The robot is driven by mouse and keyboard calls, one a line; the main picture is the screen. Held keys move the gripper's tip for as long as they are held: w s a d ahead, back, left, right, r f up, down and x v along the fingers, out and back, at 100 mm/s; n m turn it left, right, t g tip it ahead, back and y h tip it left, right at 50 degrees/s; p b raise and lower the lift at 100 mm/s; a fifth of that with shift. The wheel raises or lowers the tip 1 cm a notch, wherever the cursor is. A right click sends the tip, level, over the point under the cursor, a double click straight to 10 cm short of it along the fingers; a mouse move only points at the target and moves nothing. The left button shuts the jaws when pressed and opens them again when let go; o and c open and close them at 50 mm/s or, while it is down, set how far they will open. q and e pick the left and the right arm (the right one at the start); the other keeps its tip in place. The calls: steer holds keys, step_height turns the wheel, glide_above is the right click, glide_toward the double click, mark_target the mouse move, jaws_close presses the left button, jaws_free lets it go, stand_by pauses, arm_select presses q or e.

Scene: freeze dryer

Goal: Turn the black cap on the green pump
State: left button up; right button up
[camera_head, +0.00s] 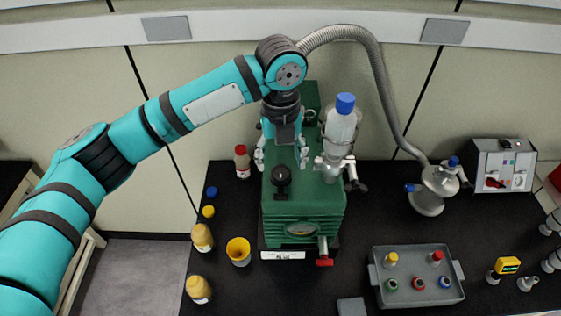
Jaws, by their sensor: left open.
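The green pump (303,225) stands on the black bench in the middle of the head camera view. The black cap (281,177) sits upright on the pump's top, toward its left side. My left gripper (282,162) points down over the pump, with its fingers apart and empty. In the picture it lies just above and behind the cap; the exact height gap cannot be told. The cap is in plain view and no finger visibly grips it. My right gripper is not seen.
A clear vessel with a blue cap (345,104) stands close to the right of my left gripper. A grey hose (385,85) arches behind. A grey tray (419,250) with coloured caps lies at right. Bottles and a yellow cup (238,251) stand at left.

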mark_target(281, 171)
arm_select(q)
step_height(281, 171, down, 2)
steer(key=shift+s+f+p, duration=0.15)
steer(key=shift+p, duration=0.15)
steer(key=shift+f, duration=0.75)
steer(key=c, duration=1.2)
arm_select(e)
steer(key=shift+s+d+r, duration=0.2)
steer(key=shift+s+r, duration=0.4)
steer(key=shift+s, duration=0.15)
arm_select(q)
steer(key=shift+n, duration=0.4)
